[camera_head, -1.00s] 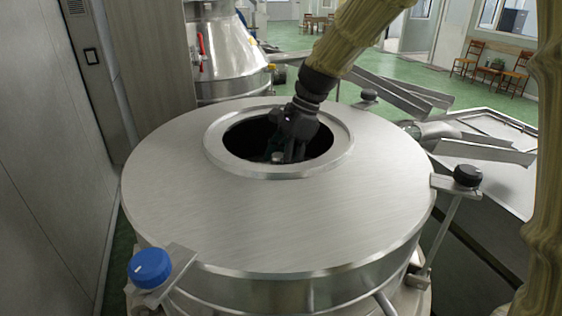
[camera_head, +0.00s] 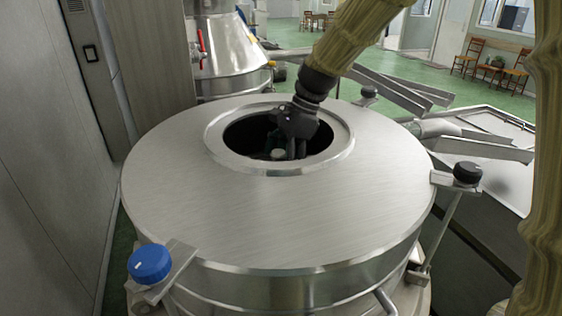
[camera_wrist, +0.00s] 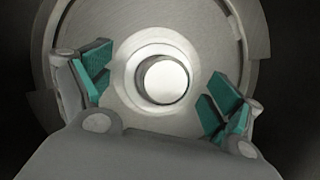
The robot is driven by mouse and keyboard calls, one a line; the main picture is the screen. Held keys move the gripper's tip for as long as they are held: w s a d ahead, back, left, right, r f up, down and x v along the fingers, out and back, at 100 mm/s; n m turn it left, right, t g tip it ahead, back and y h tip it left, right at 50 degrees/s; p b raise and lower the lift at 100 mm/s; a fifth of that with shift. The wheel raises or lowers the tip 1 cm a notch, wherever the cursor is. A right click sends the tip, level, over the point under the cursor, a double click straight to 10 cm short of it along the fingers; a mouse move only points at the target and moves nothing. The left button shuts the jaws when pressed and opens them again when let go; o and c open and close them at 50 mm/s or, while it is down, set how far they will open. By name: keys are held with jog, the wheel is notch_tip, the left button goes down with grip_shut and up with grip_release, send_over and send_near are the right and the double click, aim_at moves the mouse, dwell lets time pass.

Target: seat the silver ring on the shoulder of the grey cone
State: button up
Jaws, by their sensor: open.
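My gripper (camera_wrist: 157,92) reaches down through the round opening of a steel drum; it also shows in the head view (camera_head: 290,148). Its teal-padded fingers are open, one on each side of the grey cone (camera_wrist: 100,28), seen from above in the wrist view. The cone's bright round top (camera_wrist: 163,80) lies between the fingers. A pale silver ring (camera_wrist: 124,72) surrounds this top, with a dark crescent on the inner left side. The fingers look apart from the ring. I cannot tell whether the ring lies fully flat on the shoulder. The head view shows only a small pale top (camera_head: 278,154).
The drum's broad steel lid (camera_head: 270,215) and raised opening rim (camera_head: 225,160) surround my gripper closely. A blue knob (camera_head: 150,263) is at front left, a black knob (camera_head: 467,173) at right. Steel chutes (camera_head: 470,140) lie to the right, a wall (camera_head: 50,190) to the left.

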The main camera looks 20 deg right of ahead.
jog(key=shift+r, duration=0.1)
jog(key=v, duration=1.2)
jog(key=shift+w, duration=0.1)
